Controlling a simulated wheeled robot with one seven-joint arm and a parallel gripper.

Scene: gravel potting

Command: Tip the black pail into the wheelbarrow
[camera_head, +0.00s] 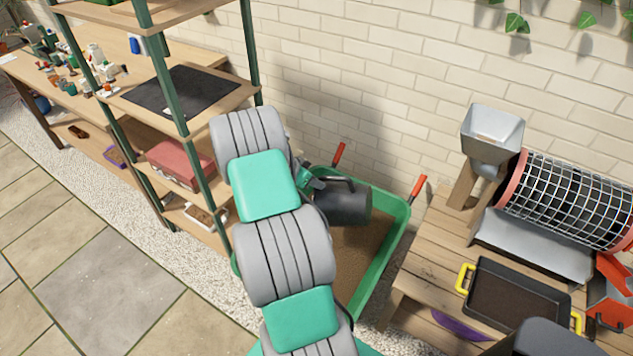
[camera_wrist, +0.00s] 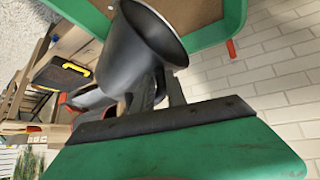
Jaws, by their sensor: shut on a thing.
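The black pail (camera_head: 345,204) is tipped onto its side over the green wheelbarrow (camera_head: 388,260). In the wrist view the pail (camera_wrist: 122,55) shows its round mouth, and the visible inside looks dark and bare. My gripper (camera_head: 316,184) is shut on the pail; its fingers also show in the wrist view (camera_wrist: 160,88). A brown fill covers the wheelbarrow's floor. The wheelbarrow's green rim (camera_wrist: 212,45) shows beyond the pail in the wrist view. My arm hides the wheelbarrow's left part in the head view.
A wooden table (camera_head: 425,245) stands right of the wheelbarrow with a wire drum sieve (camera_head: 570,198) and a black tray (camera_head: 515,300) with yellow handles. A shelf rack (camera_head: 180,90) stands to the left. A brick wall (camera_head: 370,70) closes the back.

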